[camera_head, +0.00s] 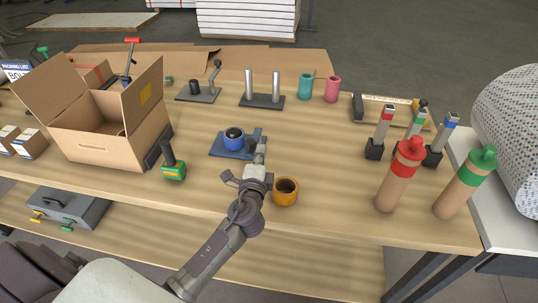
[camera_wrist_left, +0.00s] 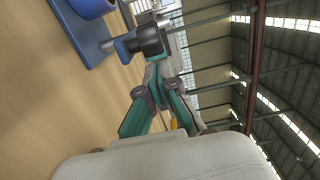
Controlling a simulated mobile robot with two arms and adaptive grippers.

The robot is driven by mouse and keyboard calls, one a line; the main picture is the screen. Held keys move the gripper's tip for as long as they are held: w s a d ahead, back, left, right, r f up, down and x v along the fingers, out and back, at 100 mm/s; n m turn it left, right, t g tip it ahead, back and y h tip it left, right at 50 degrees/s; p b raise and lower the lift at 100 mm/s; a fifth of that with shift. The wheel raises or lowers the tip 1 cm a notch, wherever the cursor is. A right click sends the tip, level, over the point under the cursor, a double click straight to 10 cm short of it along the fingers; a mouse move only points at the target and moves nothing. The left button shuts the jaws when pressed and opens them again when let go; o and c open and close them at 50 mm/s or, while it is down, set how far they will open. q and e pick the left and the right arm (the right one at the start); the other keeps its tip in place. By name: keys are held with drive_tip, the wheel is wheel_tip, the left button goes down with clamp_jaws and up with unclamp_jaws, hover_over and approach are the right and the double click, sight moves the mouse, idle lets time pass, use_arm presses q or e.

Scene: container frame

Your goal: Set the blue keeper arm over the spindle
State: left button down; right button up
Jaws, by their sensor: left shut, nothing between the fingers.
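The blue fixture (camera_head: 222,151) lies near the middle of the table. A blue round piece with a dark top (camera_head: 234,139) stands on it, probably around the spindle. A small blue part (camera_head: 256,134), apparently the keeper arm, stands at the fixture's right edge, beside the round piece and not over it. In the left wrist view, the blue base (camera_wrist_left: 80,38), round piece (camera_wrist_left: 93,7) and keeper arm (camera_wrist_left: 122,49) show at upper left. My left gripper (camera_head: 260,156) is shut and empty, its tips (camera_wrist_left: 152,38) close against the keeper arm; whether they touch is unclear.
An orange cup (camera_head: 285,192) stands close right of my left gripper. A green block with a black handle (camera_head: 173,168) stands to the left, beside an open cardboard box (camera_head: 100,140). Bottles with red (camera_head: 398,185) and green caps (camera_head: 460,192) stand at right. Posts (camera_head: 262,101) stand behind.

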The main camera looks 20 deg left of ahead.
use_arm(q)
drive_tip(key=shift+a, duration=0.2)
drive_tip(key=shift+a, duration=0.15)
